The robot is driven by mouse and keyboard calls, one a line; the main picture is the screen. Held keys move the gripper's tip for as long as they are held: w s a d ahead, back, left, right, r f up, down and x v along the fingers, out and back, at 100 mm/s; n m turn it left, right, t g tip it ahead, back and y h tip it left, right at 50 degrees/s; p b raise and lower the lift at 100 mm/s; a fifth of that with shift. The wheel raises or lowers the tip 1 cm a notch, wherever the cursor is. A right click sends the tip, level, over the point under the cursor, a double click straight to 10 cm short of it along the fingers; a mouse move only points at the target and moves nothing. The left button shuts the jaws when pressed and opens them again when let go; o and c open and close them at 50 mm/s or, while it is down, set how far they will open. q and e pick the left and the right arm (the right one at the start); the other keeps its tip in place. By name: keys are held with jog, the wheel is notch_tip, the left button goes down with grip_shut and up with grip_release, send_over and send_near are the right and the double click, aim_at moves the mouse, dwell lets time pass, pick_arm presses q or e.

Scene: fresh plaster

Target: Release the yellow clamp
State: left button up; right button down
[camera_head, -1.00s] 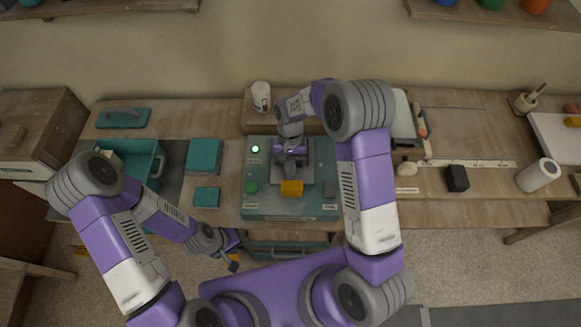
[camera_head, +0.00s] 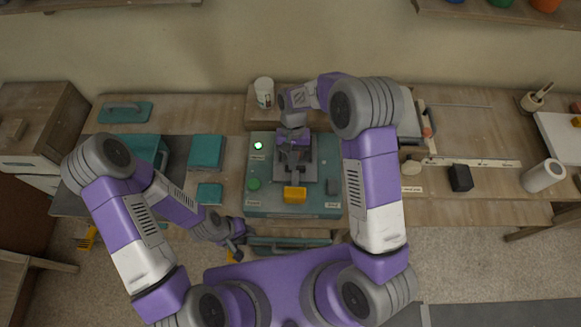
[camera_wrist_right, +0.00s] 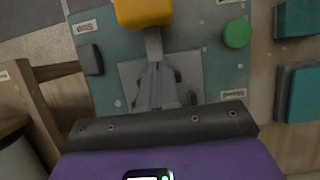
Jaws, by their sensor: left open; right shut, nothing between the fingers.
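The yellow clamp (camera_head: 295,194) is a yellow block-like handle on a grey metal mount, on the front part of a teal board (camera_head: 325,209). In the right wrist view the yellow handle (camera_wrist_right: 143,12) is at the top edge, with its grey arm (camera_wrist_right: 155,70) running down toward my gripper. My right gripper (camera_head: 294,146) is over the grey plate behind the yellow handle, shut and empty; its tips are hard to make out. My left gripper (camera_head: 237,242) is open and empty, low in front of the table's front edge, left of the board.
The board also has a green button (camera_head: 253,184), a lit green lamp (camera_head: 258,146) and a dark grey block (camera_head: 334,188). Teal boxes (camera_head: 207,152) stand to its left. A black cube (camera_head: 460,178) and white roll (camera_head: 543,175) are at right. A white cup (camera_head: 264,93) stands behind.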

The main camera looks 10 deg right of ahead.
jog(key=v, duration=0.8)
jog(key=shift+s+r, duration=0.2)
jog(key=shift+r, duration=0.25)
